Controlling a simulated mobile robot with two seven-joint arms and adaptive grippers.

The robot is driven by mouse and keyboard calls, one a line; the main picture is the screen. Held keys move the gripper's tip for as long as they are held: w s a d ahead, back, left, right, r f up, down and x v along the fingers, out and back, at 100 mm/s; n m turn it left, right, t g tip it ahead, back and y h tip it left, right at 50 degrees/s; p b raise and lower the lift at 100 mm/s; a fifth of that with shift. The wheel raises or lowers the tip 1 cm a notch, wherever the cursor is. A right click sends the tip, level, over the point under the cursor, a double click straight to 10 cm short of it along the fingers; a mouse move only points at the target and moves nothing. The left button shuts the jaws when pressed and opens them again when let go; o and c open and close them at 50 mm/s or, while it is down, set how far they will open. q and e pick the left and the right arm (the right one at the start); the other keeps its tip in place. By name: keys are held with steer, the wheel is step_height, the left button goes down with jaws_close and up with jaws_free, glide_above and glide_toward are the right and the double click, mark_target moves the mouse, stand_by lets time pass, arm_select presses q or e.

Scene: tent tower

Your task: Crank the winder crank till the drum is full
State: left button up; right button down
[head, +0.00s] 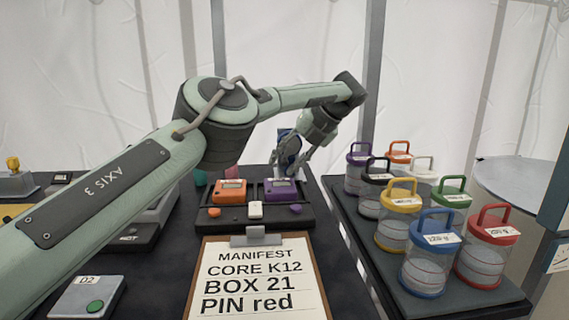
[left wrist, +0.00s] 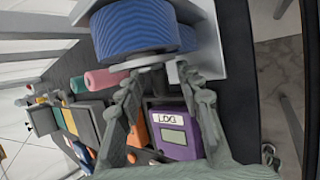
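The winder's drum (left wrist: 145,28), wound with ribbed blue cord, fills the top of the left wrist view. In the head view it is mostly hidden behind my left gripper (head: 292,165). A pale grey piece (left wrist: 150,62), perhaps part of the crank, shows at the drum's near side. My left gripper (left wrist: 158,72) has its fingers apart, with the tips close to this piece. I cannot tell whether they touch it, and I see nothing clearly held. My right gripper is in neither view.
A purple box (head: 281,192) and an orange box (head: 229,192) sit in front of the winder. A manifest clipboard (head: 258,240) lies nearer. Several lidded jars, including a blue one (head: 431,252), stand on a tray (head: 402,300) at right. Pink (left wrist: 105,78) and teal rolls lie beside the drum.

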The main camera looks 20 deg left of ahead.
arm_select(q)
steer(key=v, duration=0.7)
steer(key=shift+s, duration=0.1)
steer(key=shift+f, duration=0.1)
